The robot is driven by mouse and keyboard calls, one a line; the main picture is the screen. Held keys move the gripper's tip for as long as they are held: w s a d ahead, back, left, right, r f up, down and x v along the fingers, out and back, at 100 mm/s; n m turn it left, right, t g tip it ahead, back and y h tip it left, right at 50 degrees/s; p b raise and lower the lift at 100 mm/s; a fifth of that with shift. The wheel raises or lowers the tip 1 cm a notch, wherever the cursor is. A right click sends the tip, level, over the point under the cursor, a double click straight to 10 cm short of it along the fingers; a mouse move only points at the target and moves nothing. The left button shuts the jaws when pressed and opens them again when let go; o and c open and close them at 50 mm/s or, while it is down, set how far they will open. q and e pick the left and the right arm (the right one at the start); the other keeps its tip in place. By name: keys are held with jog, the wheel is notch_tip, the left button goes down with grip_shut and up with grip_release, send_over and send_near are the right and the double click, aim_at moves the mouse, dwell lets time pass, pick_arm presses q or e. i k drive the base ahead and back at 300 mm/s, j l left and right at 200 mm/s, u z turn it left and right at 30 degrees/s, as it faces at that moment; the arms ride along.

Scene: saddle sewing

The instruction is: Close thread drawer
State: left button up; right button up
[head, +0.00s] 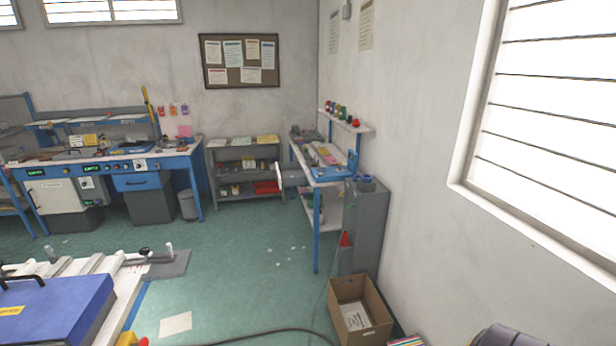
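No drawer in view is clearly the thread drawer. A blue drawer front (143,181) sits under the workbench at the far left and looks shut. Several coloured spools, perhaps thread, stand on a small white wall shelf (358,129) above the table in the far right corner. Neither of my grippers is in view.
A cluttered blue-legged table (316,221) stands by the right wall, beside a grey cabinet (366,222). An open cardboard box (377,322) is in front. A blue case (55,312) lies front left. A cable crosses the front floor; the middle green floor (235,240) is mostly clear.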

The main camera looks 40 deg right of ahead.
aim_at(282, 171)
jog(key=z, duration=0.95)
jog(key=i+z, duration=0.1)
jog(key=z, duration=0.85)
jog(key=i+z, duration=0.1)
jog(key=z, duration=1.3)
jog(key=j+z, duration=0.25)
jog(key=i+j+z, duration=0.15)
jog(key=z, duration=0.15)
jog(key=j+z, duration=0.1)
jog(key=j, duration=0.6)
jog(key=j+u, duration=0.2)
jog(key=j, duration=0.9)
jog(key=j+u, duration=0.2)
jog(key=j, duration=0.95)
